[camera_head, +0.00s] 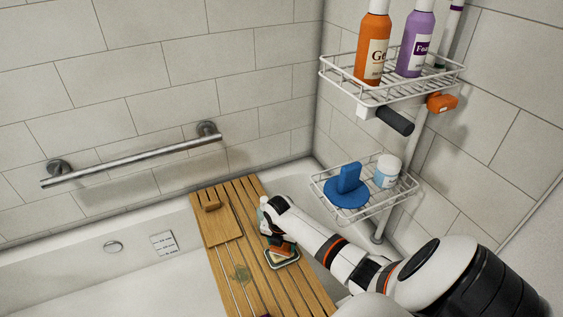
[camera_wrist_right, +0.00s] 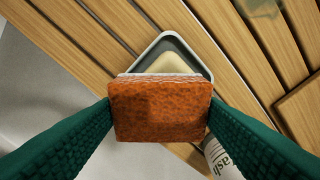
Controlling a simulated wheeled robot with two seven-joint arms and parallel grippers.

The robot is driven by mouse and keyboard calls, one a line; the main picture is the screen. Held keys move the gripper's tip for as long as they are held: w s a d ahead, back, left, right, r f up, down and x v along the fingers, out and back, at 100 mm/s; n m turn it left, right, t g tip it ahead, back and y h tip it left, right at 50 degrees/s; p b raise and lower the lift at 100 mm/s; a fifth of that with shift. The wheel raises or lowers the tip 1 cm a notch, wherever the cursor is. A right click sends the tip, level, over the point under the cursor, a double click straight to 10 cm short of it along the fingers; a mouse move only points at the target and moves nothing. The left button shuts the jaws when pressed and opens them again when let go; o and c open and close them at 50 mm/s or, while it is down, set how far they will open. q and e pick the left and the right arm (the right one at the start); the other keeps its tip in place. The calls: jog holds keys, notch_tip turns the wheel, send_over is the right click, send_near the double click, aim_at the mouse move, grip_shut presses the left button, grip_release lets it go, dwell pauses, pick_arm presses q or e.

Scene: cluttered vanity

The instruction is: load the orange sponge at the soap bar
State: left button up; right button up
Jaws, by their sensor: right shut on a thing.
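The orange sponge (camera_wrist_right: 160,110) is gripped between the two green fingers of my right gripper (camera_wrist_right: 158,112). In the head view the right gripper (camera_head: 276,240) is low over the wooden bath tray, with the sponge (camera_head: 284,248) partly showing beneath it. A cream soap bar (camera_wrist_right: 172,64) lies in a grey-rimmed dish (camera_wrist_right: 152,49), which also shows in the head view (camera_head: 284,264). The sponge overlaps the near part of the soap in the wrist view; whether they touch I cannot tell. My left gripper is out of view.
The slatted bath tray (camera_head: 318,297) spans the tub. A wooden board (camera_head: 222,230) lies left of the dish. A white bottle (camera_wrist_right: 222,157) is close to the right finger. A lower wire rack (camera_head: 331,203) holds a blue item (camera_head: 347,190) and a white jar (camera_head: 387,171).

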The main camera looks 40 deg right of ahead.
jog(key=shift+f+b, duration=0.35)
jog(key=shift+f, duration=0.2)
dwell(0.9)
jog(key=shift+f, duration=0.1)
dwell(1.3)
jog(key=shift+p, duration=0.3)
notch_tip(320, 180, up, 7)
jog(key=p, duration=0.7)
dwell(0.5)
